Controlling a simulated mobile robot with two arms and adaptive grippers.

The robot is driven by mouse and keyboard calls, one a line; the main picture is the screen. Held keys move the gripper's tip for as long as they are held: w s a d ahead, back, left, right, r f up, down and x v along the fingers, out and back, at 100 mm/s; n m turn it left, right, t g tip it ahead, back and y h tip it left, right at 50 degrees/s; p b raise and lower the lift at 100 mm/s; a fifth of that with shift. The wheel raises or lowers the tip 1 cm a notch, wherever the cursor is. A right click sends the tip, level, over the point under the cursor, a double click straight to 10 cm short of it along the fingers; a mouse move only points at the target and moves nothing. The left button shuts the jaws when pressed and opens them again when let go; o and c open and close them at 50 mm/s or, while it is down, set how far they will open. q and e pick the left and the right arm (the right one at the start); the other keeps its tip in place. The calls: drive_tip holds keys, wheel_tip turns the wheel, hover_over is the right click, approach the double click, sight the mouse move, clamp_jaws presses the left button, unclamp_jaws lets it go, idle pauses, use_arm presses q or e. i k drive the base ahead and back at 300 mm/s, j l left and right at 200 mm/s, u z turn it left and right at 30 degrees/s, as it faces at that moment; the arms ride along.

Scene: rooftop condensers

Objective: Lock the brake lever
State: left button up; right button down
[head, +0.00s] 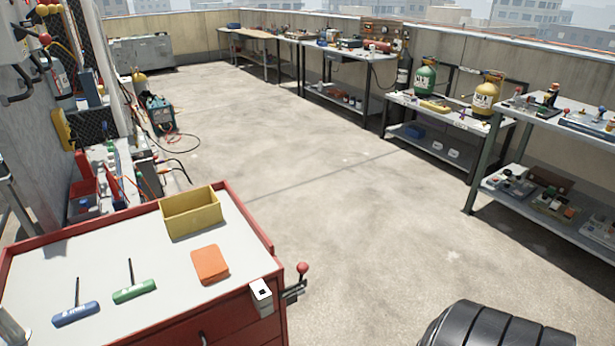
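A lever with a red ball knob (302,268) sticks up from a dark bracket (293,291) on the right side of the red tool cart (262,238), near its front corner. It looks like the brake lever. Its rod leans slightly to the right. No gripper touches it. Neither of my grippers shows in the head view. A black ribbed part (495,328) at the bottom right edge looks like part of my own arm, but its gripper is not visible.
The cart top holds a yellow bin (191,214), an orange pad (210,264), and blue (76,314) and green (134,290) T-handle tools. A white-topped box (261,295) sits at its corner. Concrete floor right of the cart is clear. Workbenches (440,112) line the far right wall.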

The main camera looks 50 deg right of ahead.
sight(302, 267)
drive_tip(key=z, duration=1.45)
drive_tip(key=j+z, duration=0.25)
